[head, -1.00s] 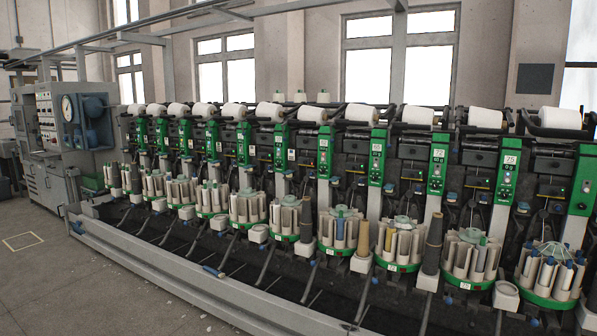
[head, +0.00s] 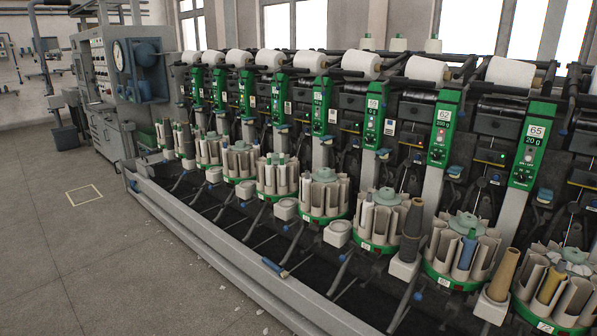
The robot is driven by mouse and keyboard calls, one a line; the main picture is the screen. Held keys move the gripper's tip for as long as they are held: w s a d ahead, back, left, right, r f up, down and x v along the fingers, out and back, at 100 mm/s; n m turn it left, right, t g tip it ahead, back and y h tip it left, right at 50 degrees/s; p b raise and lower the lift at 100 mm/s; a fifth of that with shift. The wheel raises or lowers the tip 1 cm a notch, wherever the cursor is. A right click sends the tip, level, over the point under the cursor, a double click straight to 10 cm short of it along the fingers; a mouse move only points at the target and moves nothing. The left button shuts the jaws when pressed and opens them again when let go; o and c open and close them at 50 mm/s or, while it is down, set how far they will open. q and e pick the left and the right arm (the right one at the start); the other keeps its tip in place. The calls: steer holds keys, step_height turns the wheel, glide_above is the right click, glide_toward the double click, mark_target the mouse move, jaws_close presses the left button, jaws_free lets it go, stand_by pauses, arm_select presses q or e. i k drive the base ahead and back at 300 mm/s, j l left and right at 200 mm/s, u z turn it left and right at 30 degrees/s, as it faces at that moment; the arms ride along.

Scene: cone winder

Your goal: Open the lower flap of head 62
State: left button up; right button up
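The green panel of head 62 (head: 442,130) is on the cone winder, right of the middle of the head view. A white yarn package (head: 428,69) sits above and to the left of the panel. Dark mechanism parts (head: 402,160) lie beside the column. I cannot make out the lower flap or whether it is open. Neither of my grippers is in view.
Round bobbin magazines (head: 380,217) and a long grey trough rail (head: 225,265) stand in front of the heads. Head 65 (head: 531,145) is to the right. A dark cone (head: 412,230) stands between magazines. The floor (head: 90,260) at left is clear.

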mark_target(408, 137)
steer(key=i+u, duration=0.2)
steer(key=i, duration=0.4)
steer(key=i+u, duration=0.25)
steer(key=i, duration=0.4)
steer(key=i+l+u, duration=0.2)
steer(key=i, duration=0.4)
steer(key=i+z, duration=0.2)
steer(key=i, duration=0.15)
steer(key=i+j+z, duration=0.2)
steer(key=i, duration=0.15)
